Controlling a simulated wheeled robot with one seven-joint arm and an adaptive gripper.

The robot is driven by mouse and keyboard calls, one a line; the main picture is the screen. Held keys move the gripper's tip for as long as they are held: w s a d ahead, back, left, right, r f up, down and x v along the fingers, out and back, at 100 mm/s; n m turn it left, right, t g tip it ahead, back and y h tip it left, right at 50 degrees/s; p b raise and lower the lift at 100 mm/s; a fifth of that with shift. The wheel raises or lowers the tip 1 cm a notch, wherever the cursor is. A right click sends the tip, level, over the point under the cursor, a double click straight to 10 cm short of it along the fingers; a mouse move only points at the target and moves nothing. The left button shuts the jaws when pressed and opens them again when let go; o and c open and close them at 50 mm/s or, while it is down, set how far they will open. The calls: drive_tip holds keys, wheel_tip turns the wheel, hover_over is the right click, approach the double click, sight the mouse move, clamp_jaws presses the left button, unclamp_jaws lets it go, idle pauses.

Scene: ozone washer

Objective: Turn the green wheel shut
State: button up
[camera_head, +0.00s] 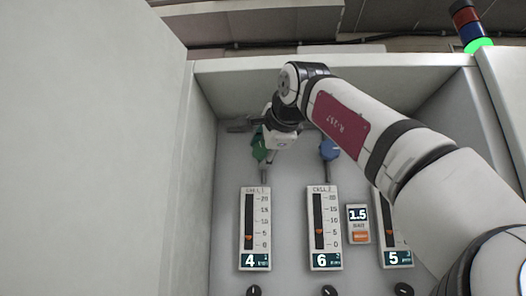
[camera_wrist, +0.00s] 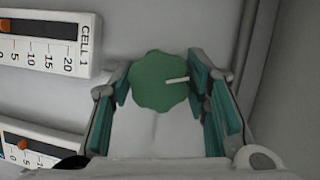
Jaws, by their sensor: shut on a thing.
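The green wheel (camera_wrist: 158,84) sits between the teal pads of my gripper (camera_wrist: 162,88) in the wrist view, and a white mark on it points right. My gripper is shut on the wheel's rim from both sides. In the head view the green wheel (camera_head: 259,146) shows partly at the top of the CELL 1 column, with my gripper (camera_head: 262,134) and wrist covering much of it. The CELL 1 gauge (camera_head: 255,228) reads 4, with its orange marker low on the scale.
A blue wheel (camera_head: 329,149) sits right of the green one, above the CELL 2 gauge (camera_head: 325,228) reading 6. A small display (camera_head: 358,214) shows 1.5. A third gauge (camera_head: 399,257) reads 5, partly behind my arm. Cabinet walls stand on both sides; black knobs (camera_head: 329,291) line the bottom.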

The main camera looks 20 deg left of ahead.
drive_tip(key=shift+a+f, duration=0.1)
drive_tip(key=shift+f, duration=0.05)
idle(0.4)
drive_tip(key=o, duration=1.2)
